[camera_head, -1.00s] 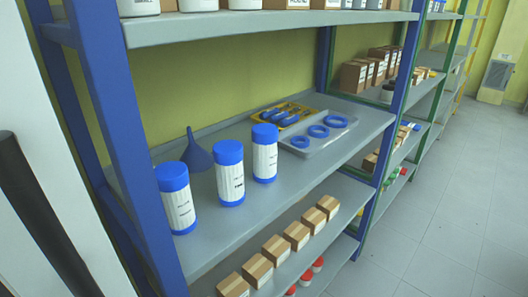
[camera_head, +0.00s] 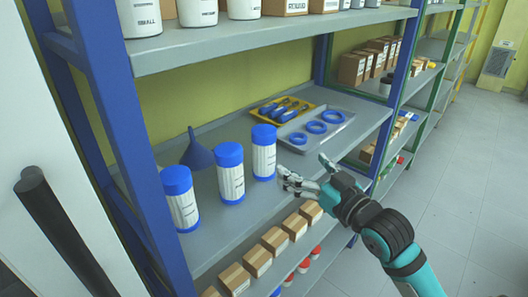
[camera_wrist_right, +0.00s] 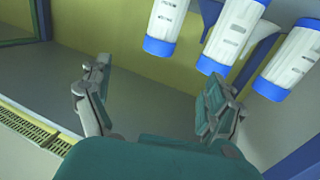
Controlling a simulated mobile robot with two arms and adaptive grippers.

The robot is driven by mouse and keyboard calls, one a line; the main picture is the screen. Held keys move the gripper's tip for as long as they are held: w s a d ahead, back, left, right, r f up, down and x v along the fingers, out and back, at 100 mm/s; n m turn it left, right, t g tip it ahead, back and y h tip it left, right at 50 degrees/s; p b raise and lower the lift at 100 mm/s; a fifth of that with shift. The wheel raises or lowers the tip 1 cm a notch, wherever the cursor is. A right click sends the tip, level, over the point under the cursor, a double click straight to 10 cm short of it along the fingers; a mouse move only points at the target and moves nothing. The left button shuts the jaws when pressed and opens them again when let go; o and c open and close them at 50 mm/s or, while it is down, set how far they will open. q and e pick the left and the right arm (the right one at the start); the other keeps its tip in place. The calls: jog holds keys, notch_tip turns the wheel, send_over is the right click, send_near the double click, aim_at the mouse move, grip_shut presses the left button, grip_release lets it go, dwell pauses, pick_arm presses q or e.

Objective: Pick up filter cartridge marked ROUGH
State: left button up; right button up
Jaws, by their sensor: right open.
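Three white filter cartridges with blue caps stand upright in a row on the middle shelf: a left one (camera_head: 180,200), a middle one (camera_head: 230,176) and a right one (camera_head: 264,155). Their labels are too small to read, so I cannot tell which is marked ROUGH. My right gripper (camera_head: 304,170) is open and empty, at the shelf's front edge, right of the right cartridge and apart from it. In the right wrist view the open fingers (camera_wrist_right: 155,88) have nothing between them, and the cartridges (camera_wrist_right: 233,32) appear inverted at the upper right. My left gripper is not in view.
A blue funnel (camera_head: 196,152) stands behind the cartridges. A tray of blue rings (camera_head: 344,117) and a yellow tray with blue tools (camera_head: 263,107) lie farther along. The upper shelf (camera_head: 250,43) overhangs; small boxes (camera_head: 258,261) line the lower shelf. A blue post (camera_head: 398,75) rises beyond.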

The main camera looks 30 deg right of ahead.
aim_at(264, 133)
jog(key=w+p, duration=0.1)
jog(key=w, duration=0.2)
jog(key=w+p, duration=0.1)
jog(key=w, duration=0.3)
jog(key=w+r+p, duration=0.1)
jog(key=w+p, duration=0.1)
jog(key=w, duration=0.2)
jog(key=shift+w+a, duration=0.25)
jog(key=shift+a, duration=0.1)
jog(key=w, duration=0.1)
jog(key=w+p, duration=0.1)
jog(key=w, duration=0.1)
jog(key=w+p, duration=0.1)
jog(key=w, duration=0.1)
jog(key=shift+w+a+f, duration=0.15)
jog(key=shift+a+f, duration=0.05)
jog(key=shift+a, duration=0.05)
jog(key=shift+w+f, duration=0.15)
jog(key=shift+w, duration=0.2)
jog(key=shift+s, duration=0.1)
jog(key=shift+c, duration=0.5)
jog(key=shift+c, duration=1)
jog(key=c, duration=1.4)
jog(key=shift+c, duration=0.3)
